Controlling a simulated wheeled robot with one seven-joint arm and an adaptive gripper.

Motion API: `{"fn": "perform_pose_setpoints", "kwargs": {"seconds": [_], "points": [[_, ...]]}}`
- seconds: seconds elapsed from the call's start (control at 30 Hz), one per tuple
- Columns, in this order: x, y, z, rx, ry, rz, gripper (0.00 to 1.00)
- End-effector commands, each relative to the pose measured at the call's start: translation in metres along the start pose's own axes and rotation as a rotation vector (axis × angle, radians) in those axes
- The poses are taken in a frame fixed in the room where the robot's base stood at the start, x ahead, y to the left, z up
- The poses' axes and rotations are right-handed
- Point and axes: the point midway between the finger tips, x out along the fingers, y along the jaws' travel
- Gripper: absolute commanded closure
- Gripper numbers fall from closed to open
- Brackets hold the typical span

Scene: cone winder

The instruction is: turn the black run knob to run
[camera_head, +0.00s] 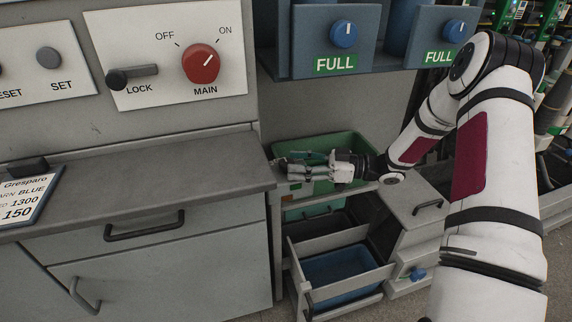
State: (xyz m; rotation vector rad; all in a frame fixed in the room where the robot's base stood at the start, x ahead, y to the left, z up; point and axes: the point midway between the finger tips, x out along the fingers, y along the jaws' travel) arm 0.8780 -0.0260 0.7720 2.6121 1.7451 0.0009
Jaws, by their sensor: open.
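I see no knob marked run in this view. The only black control in view is the lever (132,76) above the word LOCK on the white panel, lying level. My gripper (281,167) is open and empty. It is low in the middle of the picture, pointing left, in front of the green bin and right of the counter's end. It is well below and right of the white panel, touching no control.
A red MAIN knob (201,63) has its white mark toward ON. Blue knobs (344,34) sit above FULL labels. The grey counter (130,187) bears a card (25,197) at left. A green bin (345,143) and an open drawer (347,262) with a blue bin are low.

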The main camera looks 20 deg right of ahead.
Motion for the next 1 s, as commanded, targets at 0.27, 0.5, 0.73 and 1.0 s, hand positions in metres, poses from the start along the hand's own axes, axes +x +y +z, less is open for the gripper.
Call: {"fn": "perform_pose_setpoints", "kwargs": {"seconds": [0.27,0.5,0.73,1.0], "points": [[0.03,0.0,0.0,0.0,0.0,0.001,0.48],[0.033,0.0,0.0,0.0,-0.001,0.001,0.48],[0.033,0.0,0.0,0.0,-0.001,0.001,0.75],[0.033,0.0,0.0,0.001,0.0,0.005,0.95]]}}
